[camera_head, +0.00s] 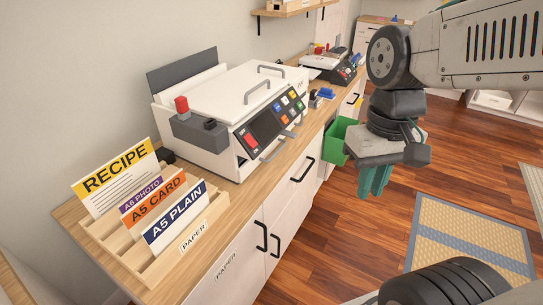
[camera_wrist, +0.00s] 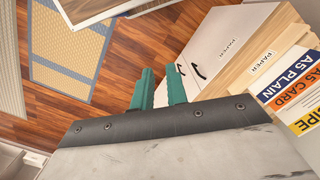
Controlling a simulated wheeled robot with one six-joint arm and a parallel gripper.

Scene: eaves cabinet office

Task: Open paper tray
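A white printer-like machine (camera_head: 235,115) stands on the wooden counter, with a grey front handle (camera_head: 277,150) and a dark button panel. A wooden rack (camera_head: 150,262) labelled PAPER holds upright cards at the counter's near end. A white cabinet front below (camera_head: 230,268), also labelled PAPER, has dark handles and looks closed. This cabinet front also shows in the wrist view (camera_wrist: 222,50). My gripper (camera_head: 375,182) hangs over the floor, right of the counter and apart from it. In the wrist view my gripper's teal fingers (camera_wrist: 160,75) are apart with nothing between them.
A green bin (camera_head: 338,140) hangs at the counter front, behind my gripper. A second machine (camera_head: 335,67) stands farther along the counter. A yellow mat (camera_head: 470,250) lies on the wooden floor to the right. The floor before the cabinets is clear.

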